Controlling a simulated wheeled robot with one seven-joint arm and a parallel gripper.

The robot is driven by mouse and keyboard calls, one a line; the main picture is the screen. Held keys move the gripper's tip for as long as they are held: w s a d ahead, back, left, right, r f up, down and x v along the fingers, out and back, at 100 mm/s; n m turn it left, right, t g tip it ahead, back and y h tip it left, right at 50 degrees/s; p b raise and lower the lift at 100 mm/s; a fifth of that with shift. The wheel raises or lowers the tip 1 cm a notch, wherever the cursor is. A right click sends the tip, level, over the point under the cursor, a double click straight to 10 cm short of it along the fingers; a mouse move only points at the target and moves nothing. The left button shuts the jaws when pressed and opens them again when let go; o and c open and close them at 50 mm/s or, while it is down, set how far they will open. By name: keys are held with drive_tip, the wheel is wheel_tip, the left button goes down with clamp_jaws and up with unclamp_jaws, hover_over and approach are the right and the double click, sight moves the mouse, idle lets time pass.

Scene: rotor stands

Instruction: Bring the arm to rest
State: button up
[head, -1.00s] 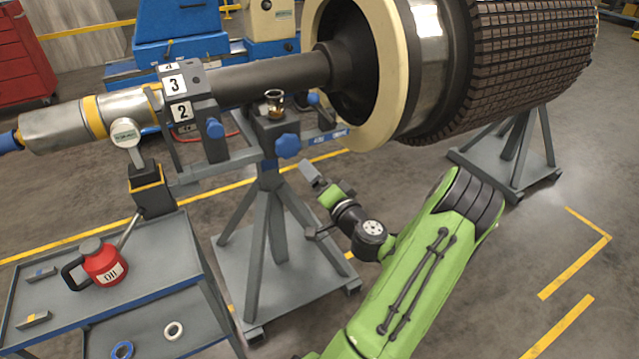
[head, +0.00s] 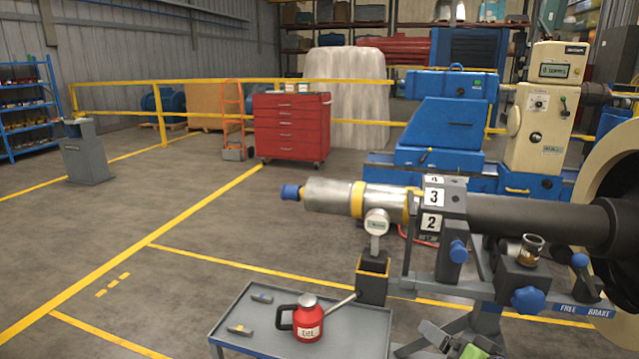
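My gripper (head: 437,336) shows at the bottom edge of the head view, as a grey end piece beside a bit of my green arm. It is low, in front of the rotor stand (head: 487,318) and to the right of the grey trolley (head: 240,312). Most of the arm is out of the picture below. The fingers are too small to tell whether they are open or shut. I see nothing held in it.
A red oil can (head: 308,322) stands on the trolley. The rotor shaft (head: 530,222) rests on the stand, with a small glass jar (head: 531,249) beside it. A red tool cabinet (head: 291,128) stands behind.

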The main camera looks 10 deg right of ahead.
drive_tip(key=s+a+r+n+g, duration=0.1)
drive_tip(key=s+a+n+g, duration=0.25)
drive_tip(key=a, duration=0.65)
drive_tip(key=s+a+r+n+g, duration=0.1)
drive_tip(key=s+a+n+g, duration=0.3)
drive_tip(key=a, duration=0.6)
drive_tip(key=s+a+r+g+h+p, duration=0.1)
drive_tip(key=s+r, duration=0.2)
drive_tip(key=s, duration=0.3)
drive_tip(key=s+a+r, duration=0.1)
drive_tip(key=s+r, duration=0.3)
drive_tip(key=s, duration=0.2)
wheel_tip(320, 180, up, 13)
drive_tip(key=p, duration=1.4)
drive_tip(key=shift+w+d+r, duration=0.15)
drive_tip(key=shift+d+r, duration=0.05)
